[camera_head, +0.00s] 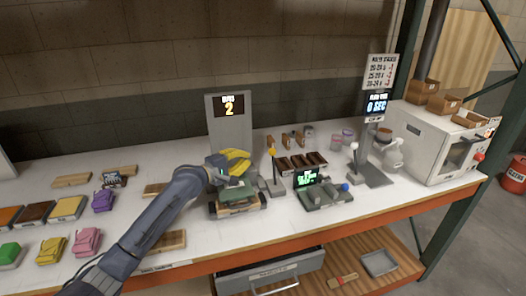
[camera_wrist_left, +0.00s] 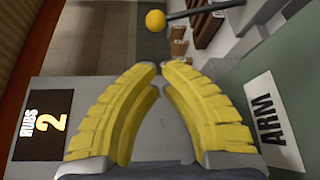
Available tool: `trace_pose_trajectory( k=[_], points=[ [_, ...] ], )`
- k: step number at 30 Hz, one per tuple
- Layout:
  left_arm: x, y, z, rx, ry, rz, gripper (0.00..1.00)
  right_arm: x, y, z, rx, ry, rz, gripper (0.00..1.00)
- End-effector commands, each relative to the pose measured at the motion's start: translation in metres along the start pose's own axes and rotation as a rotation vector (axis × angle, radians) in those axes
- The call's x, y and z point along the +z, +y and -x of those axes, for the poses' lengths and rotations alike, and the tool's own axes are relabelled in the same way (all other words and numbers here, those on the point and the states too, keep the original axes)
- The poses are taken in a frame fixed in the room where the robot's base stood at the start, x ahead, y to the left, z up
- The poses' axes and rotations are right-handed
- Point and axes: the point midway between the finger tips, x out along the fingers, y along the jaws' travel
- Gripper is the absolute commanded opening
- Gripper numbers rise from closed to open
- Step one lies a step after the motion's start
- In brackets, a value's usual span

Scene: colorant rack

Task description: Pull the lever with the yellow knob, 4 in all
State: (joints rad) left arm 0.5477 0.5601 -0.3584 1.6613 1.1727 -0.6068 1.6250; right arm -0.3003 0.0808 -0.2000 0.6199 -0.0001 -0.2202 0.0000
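The yellow knob (camera_head: 272,152) tops a thin upright lever on the white table, right of my left gripper. My left gripper (camera_head: 248,160) has yellow fingers and is beside the lever, apart from it, above a grey-green block (camera_head: 238,196). In the left wrist view, its fingertips (camera_wrist_left: 160,68) come together with nothing seen between them. The yellow knob (camera_wrist_left: 155,20) shows beyond the tips with its dark rod running right. My right gripper is not in view.
A second lever with a white knob (camera_head: 354,146) stands farther right. A small green-lit console (camera_head: 308,178) and a dark compartment tray (camera_head: 302,163) are near the yellow-knob lever. A white oven (camera_head: 432,140) stands at right. Colored blocks and pouches (camera_head: 86,241) lie at left.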

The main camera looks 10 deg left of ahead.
Motion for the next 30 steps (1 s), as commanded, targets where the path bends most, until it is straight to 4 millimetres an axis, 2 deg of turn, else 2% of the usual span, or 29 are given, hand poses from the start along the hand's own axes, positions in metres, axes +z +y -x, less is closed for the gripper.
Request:
trace_pose_trajectory(
  k=[8, 21, 30],
  points=[
    [0.000, 0.000, -0.012, 0.001, 0.000, 0.002, 0.00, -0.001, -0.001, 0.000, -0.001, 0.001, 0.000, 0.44],
    [0.000, 0.001, -0.075, 0.001, 0.000, 0.000, 0.00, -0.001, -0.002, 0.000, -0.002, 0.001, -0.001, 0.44],
    [0.000, 0.000, -0.097, 0.000, 0.001, -0.001, 0.00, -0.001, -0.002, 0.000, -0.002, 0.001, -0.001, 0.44]
  ],
)
